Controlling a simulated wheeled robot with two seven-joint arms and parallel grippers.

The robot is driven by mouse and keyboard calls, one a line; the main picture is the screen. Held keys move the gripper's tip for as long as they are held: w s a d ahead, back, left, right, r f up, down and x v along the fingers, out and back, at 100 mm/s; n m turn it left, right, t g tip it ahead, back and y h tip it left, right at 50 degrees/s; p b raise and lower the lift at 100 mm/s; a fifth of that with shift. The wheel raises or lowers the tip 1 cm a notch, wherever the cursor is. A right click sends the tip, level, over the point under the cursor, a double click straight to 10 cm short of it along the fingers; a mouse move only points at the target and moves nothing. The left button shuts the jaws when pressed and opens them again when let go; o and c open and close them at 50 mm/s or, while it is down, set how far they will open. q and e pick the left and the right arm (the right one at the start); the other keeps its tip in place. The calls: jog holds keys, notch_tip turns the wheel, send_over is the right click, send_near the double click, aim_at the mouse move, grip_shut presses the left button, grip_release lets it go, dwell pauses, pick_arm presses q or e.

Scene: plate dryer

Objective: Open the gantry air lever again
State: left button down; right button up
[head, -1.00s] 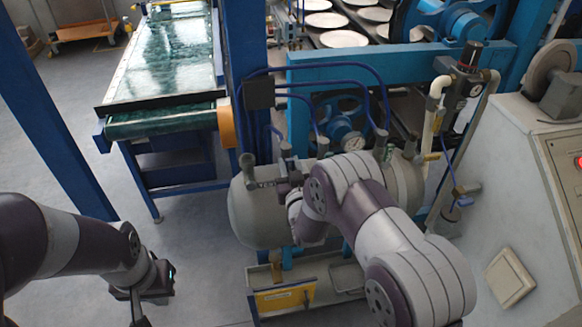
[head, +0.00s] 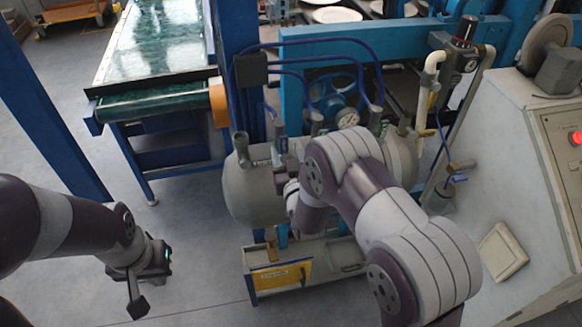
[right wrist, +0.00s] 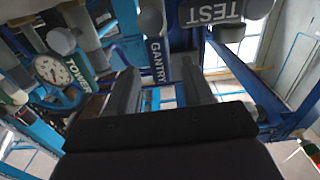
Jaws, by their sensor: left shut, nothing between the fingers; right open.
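In the right wrist view, a dark plate marked GANTRY (right wrist: 157,60) stands upright in the gap between my right fingertips, beyond them. Whether either finger touches it I cannot tell. My right gripper (right wrist: 160,78) is open with nothing held. My left gripper (head: 138,305) is shut and empty, hanging over the floor at the lower left, well apart from the tank.
A plate marked TEST (right wrist: 212,13) and a green TOWER plate (right wrist: 72,95) flank the gantry one. A gauge (right wrist: 52,70) is at left. Blue hoses (head: 310,45) arch over the tank. A yellow-fronted tray (head: 282,277) stands below; a control cabinet (head: 530,200) is right.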

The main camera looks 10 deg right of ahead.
jog(key=s, duration=0.8)
jog(key=shift+s+d+b, duration=0.15)
jog(key=shift+s+b, duration=0.25)
